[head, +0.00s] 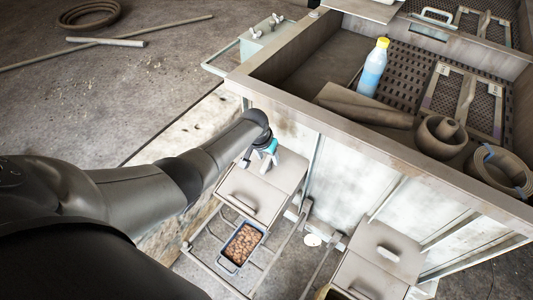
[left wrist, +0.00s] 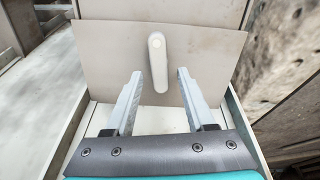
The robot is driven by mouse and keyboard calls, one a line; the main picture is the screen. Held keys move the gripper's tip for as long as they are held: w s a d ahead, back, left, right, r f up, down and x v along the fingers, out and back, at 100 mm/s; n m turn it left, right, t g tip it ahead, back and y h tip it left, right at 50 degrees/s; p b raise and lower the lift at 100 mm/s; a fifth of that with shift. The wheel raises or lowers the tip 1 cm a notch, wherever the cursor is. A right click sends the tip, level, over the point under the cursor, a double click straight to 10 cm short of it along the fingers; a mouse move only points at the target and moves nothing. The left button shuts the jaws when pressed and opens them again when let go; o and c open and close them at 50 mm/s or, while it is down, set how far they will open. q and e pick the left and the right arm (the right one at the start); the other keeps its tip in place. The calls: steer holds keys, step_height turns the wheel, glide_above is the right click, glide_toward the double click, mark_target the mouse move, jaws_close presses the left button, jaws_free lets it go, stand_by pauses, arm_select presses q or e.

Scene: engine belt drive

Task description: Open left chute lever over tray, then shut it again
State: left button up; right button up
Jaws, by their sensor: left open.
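The left chute (head: 252,193) is a pale beige box below the big bin's side wall. Its lever (left wrist: 157,62) is a light rounded bar, standing upright on a flat plate (left wrist: 100,50) in the left wrist view. My left gripper (left wrist: 158,84) is open, its two fingers on either side of the lever's lower end; whether they touch it I cannot tell. In the head view my left gripper (head: 268,155) is at the chute's upper end and the lever cannot be made out. The tray (head: 226,265), dark-rimmed and holding brown pieces, sits below the chute on a rail frame.
A second chute (head: 370,272) stands at the lower right. The big bin (head: 300,108) above holds a blue bottle with a yellow cap (head: 373,68), a belt roll (head: 500,168) and grey parts. A coiled hose (head: 90,14) and rods lie on the floor at upper left.

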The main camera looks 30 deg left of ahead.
mark_target(261, 170)
arm_select(q)
steer(key=shift+s+r+p, duration=0.15)
steer(key=shift+r+p, duration=0.2)
steer(key=shift+r, duration=0.15)
steer(key=p+v, duration=0.3)
steer(key=v, duration=1.1)
steer(key=shift+p, duration=0.4)
